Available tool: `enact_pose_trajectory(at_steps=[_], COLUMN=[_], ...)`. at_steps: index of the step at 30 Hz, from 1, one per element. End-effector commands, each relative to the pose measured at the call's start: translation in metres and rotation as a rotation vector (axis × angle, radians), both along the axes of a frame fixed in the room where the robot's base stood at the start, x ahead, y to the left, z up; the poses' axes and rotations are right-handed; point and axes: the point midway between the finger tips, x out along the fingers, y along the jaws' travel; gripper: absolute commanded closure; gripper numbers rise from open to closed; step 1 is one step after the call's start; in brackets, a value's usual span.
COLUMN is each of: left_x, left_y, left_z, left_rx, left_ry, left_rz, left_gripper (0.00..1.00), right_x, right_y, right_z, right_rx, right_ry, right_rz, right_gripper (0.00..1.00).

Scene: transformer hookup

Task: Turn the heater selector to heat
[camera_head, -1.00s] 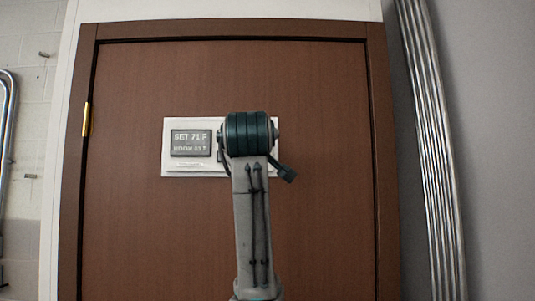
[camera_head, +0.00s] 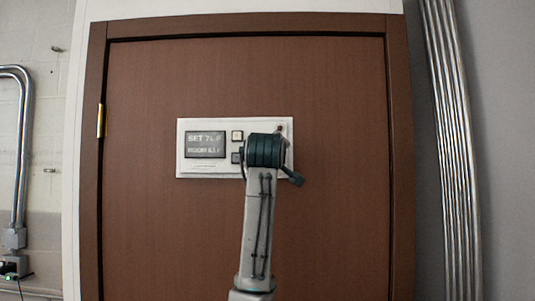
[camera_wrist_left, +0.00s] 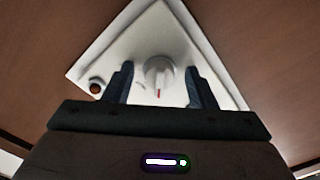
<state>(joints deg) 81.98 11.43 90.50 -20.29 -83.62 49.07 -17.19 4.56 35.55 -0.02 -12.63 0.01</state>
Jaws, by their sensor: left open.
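The white heater control panel (camera_head: 207,172) is mounted on a brown door, with a grey display (camera_head: 205,144) reading SET 7-something F and a room line below. In the left wrist view the panel (camera_wrist_left: 125,45) carries a round white selector knob (camera_wrist_left: 158,72) with a red mark pointing toward my gripper. My left gripper (camera_wrist_left: 160,84) is open, with one dark finger on each side of the knob; I cannot tell whether they touch it. My right gripper is not in view.
Two small square buttons (camera_head: 237,136) sit beside the display. A small reddish-brown round part (camera_wrist_left: 96,86) shows on the panel in the left wrist view. The brown door (camera_head: 140,230) is clear around the panel. Metal pipes (camera_head: 450,150) run up the wall at right.

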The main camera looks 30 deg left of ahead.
Motion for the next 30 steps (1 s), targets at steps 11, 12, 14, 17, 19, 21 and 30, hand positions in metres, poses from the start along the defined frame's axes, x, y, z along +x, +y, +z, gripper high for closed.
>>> enact_pose_trajectory(at_steps=[11,12,14,17,19,21,30], left_x=[0.000,0.000,0.000,0.000,0.000,0.000,-0.001], left_y=[0.000,0.000,0.000,0.000,0.000,0.000,0.001], left_z=[0.000,0.000,0.000,0.000,-0.001,-0.001,-0.002], left_rx=[0.000,0.000,0.001,0.008,0.020,0.040,0.206], left_ry=[0.000,0.000,0.001,0.006,0.013,0.025,0.125], left_rz=[0.000,0.000,0.000,0.001,0.001,0.001,0.001], left_gripper=[0.92,0.92,0.92,0.92,0.92,0.92,0.92], right_x=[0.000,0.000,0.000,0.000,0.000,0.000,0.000], right_y=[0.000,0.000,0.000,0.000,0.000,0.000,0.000], right_z=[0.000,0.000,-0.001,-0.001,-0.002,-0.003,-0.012], right_rx=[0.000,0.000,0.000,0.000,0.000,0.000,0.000], right_ry=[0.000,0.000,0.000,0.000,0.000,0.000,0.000], right_rz=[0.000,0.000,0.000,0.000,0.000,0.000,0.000], right_gripper=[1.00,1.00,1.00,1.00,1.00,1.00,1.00])
